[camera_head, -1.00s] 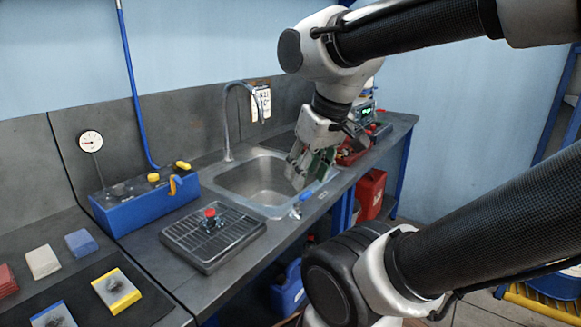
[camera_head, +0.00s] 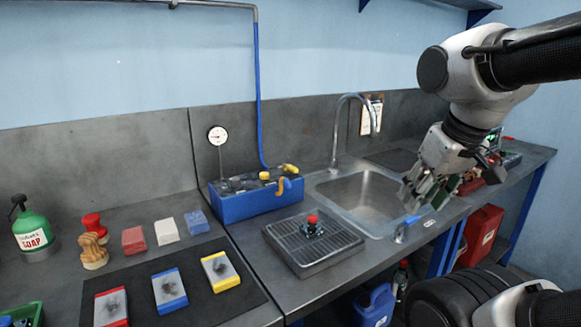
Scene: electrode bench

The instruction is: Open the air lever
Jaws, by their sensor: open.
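A blue box (camera_head: 250,200) stands at the back of the bench, left of the sink. A blue hose (camera_head: 259,100) comes down the wall to it. A small yellow lever (camera_head: 291,168) sits at the box's right end, near the hose's foot. A yellow-orange hook-shaped part (camera_head: 281,186) hangs on its front, and a yellow knob (camera_head: 264,175) is on top. I cannot tell for sure which is the air lever. My gripper (camera_head: 424,194) is open and empty above the sink's right edge, well right of the box and touching none of these.
The sink (camera_head: 365,192) with its tall tap (camera_head: 337,130) and a drain tray (camera_head: 330,258) bearing a red-topped item (camera_head: 312,220) lie between. A gauge (camera_head: 218,136) rises behind the box. Sponges and brushes lie left.

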